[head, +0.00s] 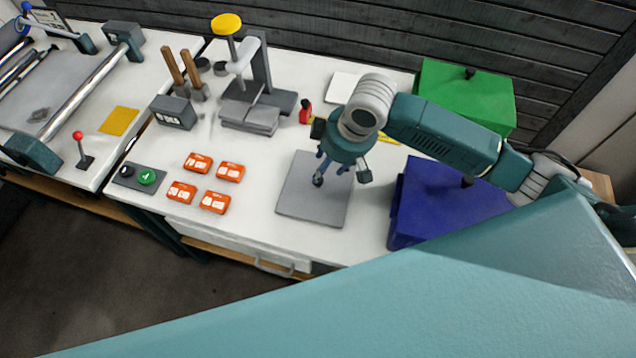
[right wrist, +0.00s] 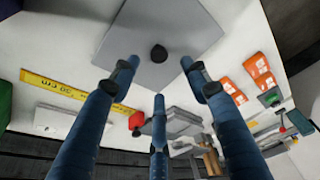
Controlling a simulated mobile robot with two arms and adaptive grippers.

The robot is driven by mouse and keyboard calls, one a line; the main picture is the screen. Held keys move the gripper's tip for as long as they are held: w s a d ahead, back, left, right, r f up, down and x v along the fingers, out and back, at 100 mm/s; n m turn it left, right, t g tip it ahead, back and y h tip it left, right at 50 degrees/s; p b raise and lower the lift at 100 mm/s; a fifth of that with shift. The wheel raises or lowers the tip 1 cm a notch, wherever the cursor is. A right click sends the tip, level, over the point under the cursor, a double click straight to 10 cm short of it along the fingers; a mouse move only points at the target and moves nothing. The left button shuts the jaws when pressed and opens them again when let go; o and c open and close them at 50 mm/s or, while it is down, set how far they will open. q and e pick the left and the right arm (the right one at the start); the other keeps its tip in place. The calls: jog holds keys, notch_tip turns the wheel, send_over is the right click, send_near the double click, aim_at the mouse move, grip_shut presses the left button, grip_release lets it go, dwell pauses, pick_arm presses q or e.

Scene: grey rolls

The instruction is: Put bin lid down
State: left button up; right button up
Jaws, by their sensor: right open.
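A flat grey square lid (head: 302,212) lies on the white table in the head view. In the right wrist view the lid (right wrist: 195,25) shows a round black knob (right wrist: 158,53) at its middle. My right gripper (head: 338,172) is above the lid and points down at it. In the right wrist view its three blue fingers (right wrist: 160,76) are spread around the knob, with gaps between tips and knob. Nothing is held. The height between fingertips and lid is hard to judge. My left gripper is not in view.
A blue bin (head: 425,215) with a black knob on top stands right of the lid, and a green bin (head: 470,95) behind it. Orange packs (head: 230,171) lie to the left. A grey press (head: 250,115) and a yellow ruler (right wrist: 65,90) are behind.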

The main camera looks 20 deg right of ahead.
aim_at(320, 181)
jog(key=x, duration=0.3)
jog(key=p+x, duration=0.2)
jog(key=x, duration=0.2)
jog(key=shift+f, duration=0.1)
jog(key=shift+w+f, duration=0.15)
jog(key=shift+f, duration=0.4)
grip_shut()
